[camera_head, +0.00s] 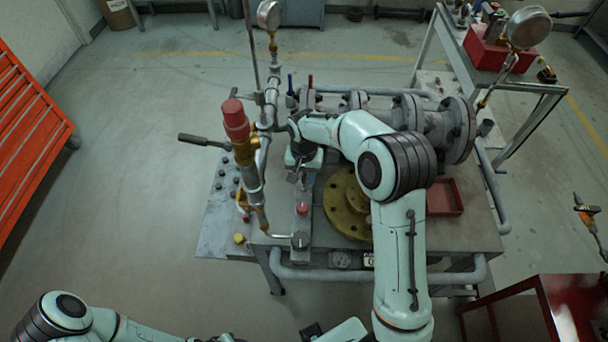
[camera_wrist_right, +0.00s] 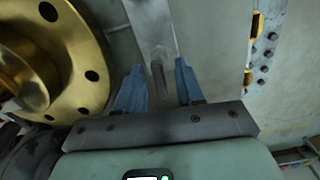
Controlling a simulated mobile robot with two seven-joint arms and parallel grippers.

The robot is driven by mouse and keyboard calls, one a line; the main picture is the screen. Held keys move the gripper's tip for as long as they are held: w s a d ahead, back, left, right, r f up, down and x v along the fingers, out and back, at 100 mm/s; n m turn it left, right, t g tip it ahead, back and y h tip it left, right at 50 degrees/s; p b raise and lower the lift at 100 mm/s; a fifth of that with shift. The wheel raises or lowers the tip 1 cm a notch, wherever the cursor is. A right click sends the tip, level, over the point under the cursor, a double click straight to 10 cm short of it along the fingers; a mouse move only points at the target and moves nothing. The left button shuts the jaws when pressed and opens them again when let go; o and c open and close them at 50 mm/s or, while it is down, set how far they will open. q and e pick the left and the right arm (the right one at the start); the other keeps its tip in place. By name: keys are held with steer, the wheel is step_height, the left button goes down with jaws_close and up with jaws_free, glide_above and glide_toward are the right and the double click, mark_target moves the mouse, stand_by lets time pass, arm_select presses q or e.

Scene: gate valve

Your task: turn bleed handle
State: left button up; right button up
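My right gripper (camera_head: 303,184) reaches down over the bench, between the upright pipe and the yellow flange. In the right wrist view its two blue fingers (camera_wrist_right: 158,82) are apart. A short dark rod (camera_wrist_right: 158,76) at the end of a flat grey bar (camera_wrist_right: 150,28) shows between them, with gaps on both sides. I cannot tell for sure whether this is the bleed handle. A black-gripped lever (camera_head: 204,141) sticks out left of the upright pipe. My left arm is at the bottom edge; a dark part at bottom centre may be its gripper, cut off.
The yellow flange (camera_head: 346,205) lies right of my right gripper; it also shows in the wrist view (camera_wrist_right: 62,50). The upright pipe with a red cap (camera_head: 235,118) stands close on the left. A flanged grey pipe (camera_head: 440,122) runs behind. A red tray (camera_head: 444,197) lies right.

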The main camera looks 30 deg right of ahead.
jaws_close()
steer(key=shift+m, duration=0.4)
steer(key=m, duration=0.2)
steer(key=shift+m, duration=0.4)
steer(key=m, duration=0.3)
steer(key=shift+m, duration=0.3)
steer(key=m, duration=0.4)
steer(key=shift+r+m+p, duration=0.1)
steer(key=shift+m+p, duration=0.2)
steer(key=shift+p, duration=0.05)
arm_select(q)
steer(key=w+r, duration=0.1)
steer(key=w+r+p, duration=0.1)
steer(key=shift+w+r, duration=0.1)
steer(key=shift+r, duration=0.2)
arm_select(e)
steer(key=m, duration=0.5)
arm_select(q)
steer(key=shift+w+r, duration=0.1)
arm_select(e)
steer(key=shift+m, duration=0.3)
